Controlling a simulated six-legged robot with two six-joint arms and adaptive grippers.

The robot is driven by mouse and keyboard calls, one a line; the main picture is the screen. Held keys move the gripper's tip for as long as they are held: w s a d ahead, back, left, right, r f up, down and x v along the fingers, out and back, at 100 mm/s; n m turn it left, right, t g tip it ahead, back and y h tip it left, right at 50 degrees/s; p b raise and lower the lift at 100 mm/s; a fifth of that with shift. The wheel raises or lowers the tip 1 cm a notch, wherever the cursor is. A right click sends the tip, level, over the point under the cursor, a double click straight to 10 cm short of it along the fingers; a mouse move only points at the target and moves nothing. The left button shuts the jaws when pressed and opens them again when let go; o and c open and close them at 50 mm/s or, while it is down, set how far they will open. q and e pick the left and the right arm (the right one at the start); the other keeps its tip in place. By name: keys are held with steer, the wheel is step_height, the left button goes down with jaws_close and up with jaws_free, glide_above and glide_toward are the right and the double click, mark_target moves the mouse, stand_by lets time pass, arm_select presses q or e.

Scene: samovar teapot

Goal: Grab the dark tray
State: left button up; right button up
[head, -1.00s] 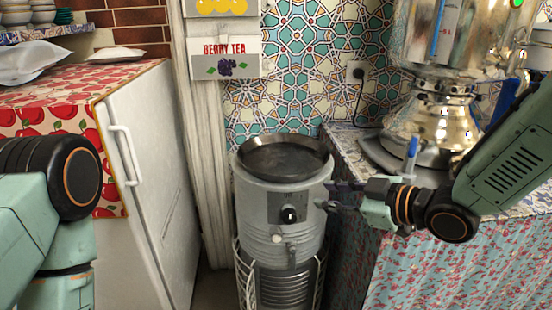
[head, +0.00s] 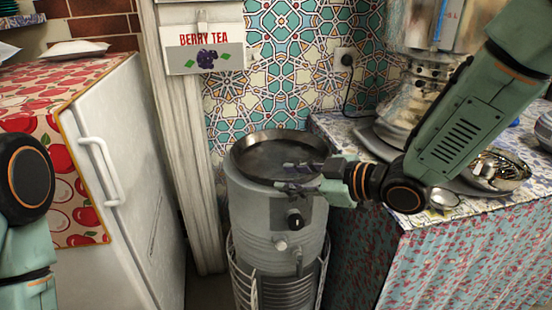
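The dark tray (head: 265,158) is round and shallow, with a raised rim, and lies on top of a grey cylindrical canister (head: 262,210). My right gripper (head: 290,176) reaches in from the right at the tray's front right rim. It is open: one dark finger shows over the tray and the other lower, in front of the rim. I cannot tell whether either finger touches the tray. Of my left arm only links show at the left edge; its gripper is out of view.
A white fridge (head: 130,190) with a handle stands left of the canister. At right, a cloth-covered table (head: 440,260) carries a samovar (head: 408,90) and a metal bowl (head: 500,170) of small items. A tiled wall (head: 270,60) is behind.

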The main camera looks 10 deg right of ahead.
mark_target(266, 179)
steer(key=b+x, duration=0.1)
steer(key=x, duration=0.2)
steer(key=shift+s+a+f, duration=0.1)
steer(key=shift+s+a, duration=0.05)
steer(key=shift+s, duration=0.15)
steer(key=shift+w+a+f+b, duration=0.1)
steer(key=shift+w+a+b, duration=0.35)
steer(key=shift+a, duration=0.15)
steer(key=shift+w+a+f+b, duration=0.15)
steer(key=shift+w+a+b, duration=0.15)
steer(key=shift+a+b, duration=0.25)
steer(key=shift+w+a+f, duration=0.15)
steer(key=shift+w+a, duration=0.15)
steer(key=shift+w, duration=0.15)
steer(key=shift+s, duration=0.1)
steer(key=shift+c, duration=0.5)
jaws_close()
